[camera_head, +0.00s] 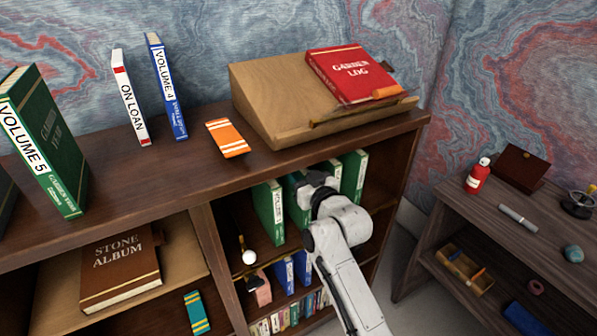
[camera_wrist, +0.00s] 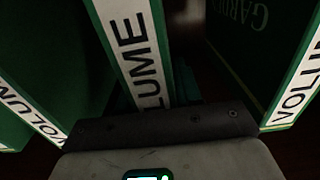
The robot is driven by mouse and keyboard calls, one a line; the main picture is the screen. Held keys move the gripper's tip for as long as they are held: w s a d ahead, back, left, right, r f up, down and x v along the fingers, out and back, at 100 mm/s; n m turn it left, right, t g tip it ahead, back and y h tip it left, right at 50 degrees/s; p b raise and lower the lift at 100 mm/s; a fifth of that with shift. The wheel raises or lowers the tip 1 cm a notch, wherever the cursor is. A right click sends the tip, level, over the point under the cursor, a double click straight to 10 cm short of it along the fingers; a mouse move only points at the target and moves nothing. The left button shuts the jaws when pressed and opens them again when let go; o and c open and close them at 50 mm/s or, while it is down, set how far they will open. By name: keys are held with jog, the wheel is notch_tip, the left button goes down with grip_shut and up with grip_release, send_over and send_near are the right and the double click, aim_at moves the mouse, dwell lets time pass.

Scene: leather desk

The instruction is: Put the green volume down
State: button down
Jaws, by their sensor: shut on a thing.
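My gripper (camera_head: 316,184) reaches into the upper right compartment of the bookcase and is shut on a green volume (camera_head: 292,197). In the wrist view the held green volume (camera_wrist: 128,45) is directly ahead, with "VOLUME" on its white spine label; its number is hidden by my gripper (camera_wrist: 160,118). The held volume stands roughly upright among other green volumes. One green volume (camera_head: 268,210) is to its left and another (camera_head: 353,175) to its right. Whether its bottom touches the shelf cannot be seen.
A green Volume 5 (camera_head: 50,140) stands on the bookcase top (camera_head: 190,165). A sloped wooden stand (camera_head: 275,95) there bears a red garden log (camera_head: 350,73). An orange striped book (camera_head: 227,138) lies beside it. A gold rod with a white ball (camera_head: 249,257) is at the compartment's left.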

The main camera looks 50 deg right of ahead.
jog(key=c, duration=0.8)
grip_release()
jog(key=shift+f, duration=0.1)
jog(key=shift+o, duration=0.2)
jog(key=shift+r, duration=0.2)
jog(key=v, duration=1.2)
jog(key=s+a+f+n+g+y, duration=0.1)
jog(key=s+a+f+g+y, duration=0.15)
jog(key=a+f+g, duration=0.35)
jog(key=s+a+f+n+g+y, duration=0.1)
jog(key=s+a+f+y, duration=0.2)
jog(key=f, duration=0.5)
jog(key=s+a+f+g, duration=0.2)
jog(key=s+f+g, duration=0.1)
jog(key=s, duration=0.6)
jog(key=s+a+f+g, duration=0.3)
jog(key=s+g, duration=0.3)
jog(key=s, duration=0.3)
jog(key=shift+f+n+h+b, duration=0.25)
jog(key=shift+n+h+b, duration=0.1)
jog(key=shift+n, duration=0.05)
jog(key=shift+w+a, duration=0.1)
